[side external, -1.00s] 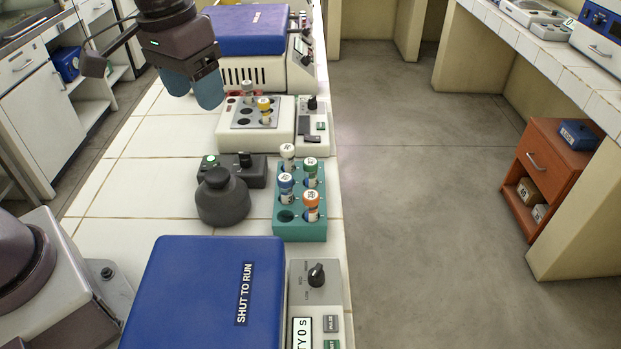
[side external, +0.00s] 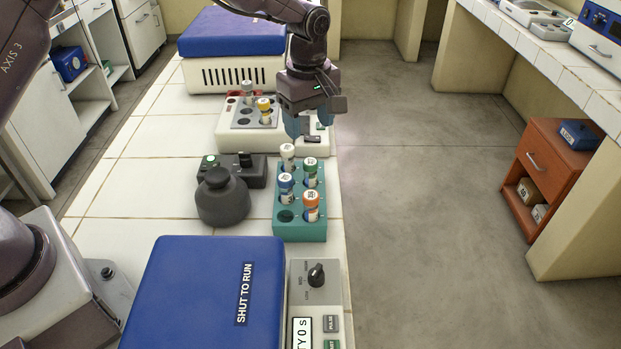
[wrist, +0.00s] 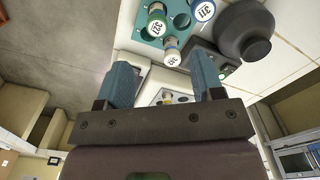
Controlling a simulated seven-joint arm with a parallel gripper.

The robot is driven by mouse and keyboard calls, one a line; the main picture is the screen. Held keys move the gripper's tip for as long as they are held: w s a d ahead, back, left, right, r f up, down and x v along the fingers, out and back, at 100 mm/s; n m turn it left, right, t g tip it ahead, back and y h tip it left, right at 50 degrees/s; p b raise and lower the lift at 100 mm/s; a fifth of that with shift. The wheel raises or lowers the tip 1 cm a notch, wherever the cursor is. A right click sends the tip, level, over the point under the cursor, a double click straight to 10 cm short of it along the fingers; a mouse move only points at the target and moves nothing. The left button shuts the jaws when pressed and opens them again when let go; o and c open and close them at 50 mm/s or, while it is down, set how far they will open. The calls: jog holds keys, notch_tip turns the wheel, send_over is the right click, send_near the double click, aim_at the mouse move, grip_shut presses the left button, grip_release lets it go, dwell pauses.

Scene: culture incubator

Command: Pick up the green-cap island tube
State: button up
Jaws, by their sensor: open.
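The green-cap tube (side external: 310,170) stands upright in the teal rack (side external: 300,232), at its back right. A white-cap tube (side external: 287,153), a blue-cap tube (side external: 285,185) and an orange-cap tube (side external: 311,203) stand in the same rack; its front left hole is empty. My gripper (side external: 309,132) is above and behind the rack, open and empty, with blue fingers. In the wrist view the open fingers (wrist: 162,85) show below the rack (wrist: 146,33), and the green-cap tube (wrist: 157,22) is beyond them, at the top.
A dark rounded vessel (side external: 222,198) stands left of the rack. A blue-lidded machine (side external: 200,290) is in front. The bench edge drops off close to the rack's right.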

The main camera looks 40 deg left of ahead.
aim_at(310, 161)
notch_tip(310, 161, down, 6)
jog(key=shift+f, duration=0.1)
jog(key=shift+w+a+f, duration=0.1)
jog(key=shift+w+f, duration=0.05)
jog(key=shift+f, duration=1.2)
jog(key=shift+w+a+f, duration=0.1)
jog(key=shift+w+f, duration=0.05)
jog(key=shift+f, duration=1.15)
jog(key=c, duration=1)
